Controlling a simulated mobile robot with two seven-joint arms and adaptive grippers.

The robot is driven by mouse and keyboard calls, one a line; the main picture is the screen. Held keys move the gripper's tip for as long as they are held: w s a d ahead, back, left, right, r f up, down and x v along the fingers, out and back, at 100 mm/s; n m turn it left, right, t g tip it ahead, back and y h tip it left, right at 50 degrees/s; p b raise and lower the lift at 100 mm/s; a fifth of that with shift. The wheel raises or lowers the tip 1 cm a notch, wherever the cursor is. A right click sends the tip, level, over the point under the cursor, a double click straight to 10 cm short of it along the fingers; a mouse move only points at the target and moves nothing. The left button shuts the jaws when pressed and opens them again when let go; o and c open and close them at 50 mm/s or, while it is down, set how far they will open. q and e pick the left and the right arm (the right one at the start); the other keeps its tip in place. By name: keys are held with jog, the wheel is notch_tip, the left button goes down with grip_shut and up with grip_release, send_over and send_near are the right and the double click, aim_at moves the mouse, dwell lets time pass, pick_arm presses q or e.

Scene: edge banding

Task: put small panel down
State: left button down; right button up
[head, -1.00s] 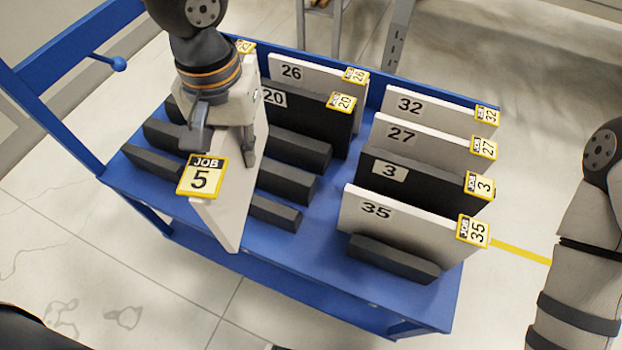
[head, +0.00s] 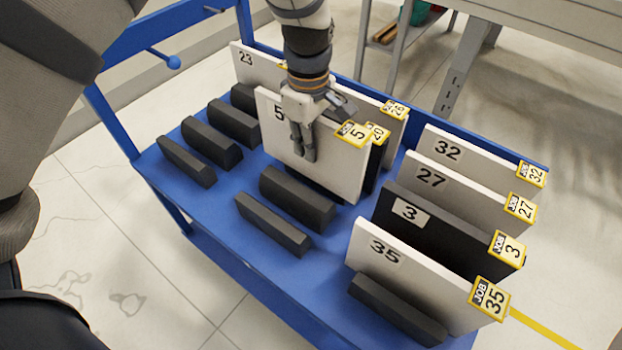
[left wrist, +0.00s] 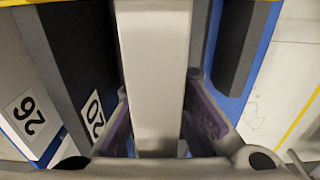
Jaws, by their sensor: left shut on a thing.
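The small white panel with the number 5 and a yellow JOB 5 tag (head: 342,172) stands about upright over the cart. My left gripper (head: 304,152) is shut on its upper part, with fingers pointing down along its faces. In the left wrist view the pale panel (left wrist: 155,70) runs between the two finger pads. The panel is just in front of the dark panel 20 (head: 374,168), behind a dark block (head: 297,198). Its lower edge is partly hidden, so I cannot tell whether it touches the deck. My right gripper is out of view.
The blue cart (head: 215,215) holds white panel 23 (head: 258,66) at the back left. Panels 32 (head: 480,155), 27 (head: 465,190), 3 (head: 445,222) and 35 (head: 420,280) stand in the right row. Slots between dark blocks at left are empty.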

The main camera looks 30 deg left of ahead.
aim_at(309, 175)
pick_arm(q)
notch_tip(309, 175, down, 7)
jog(key=shift+r+b, duration=0.15)
jog(key=shift+b, duration=0.2)
jog(key=shift+r, duration=0.1)
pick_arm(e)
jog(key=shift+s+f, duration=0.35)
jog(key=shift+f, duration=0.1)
pick_arm(q)
jog(key=c, duration=2)
grip_release()
jog(key=o, duration=0.4)
jog(key=shift+c, duration=0.2)
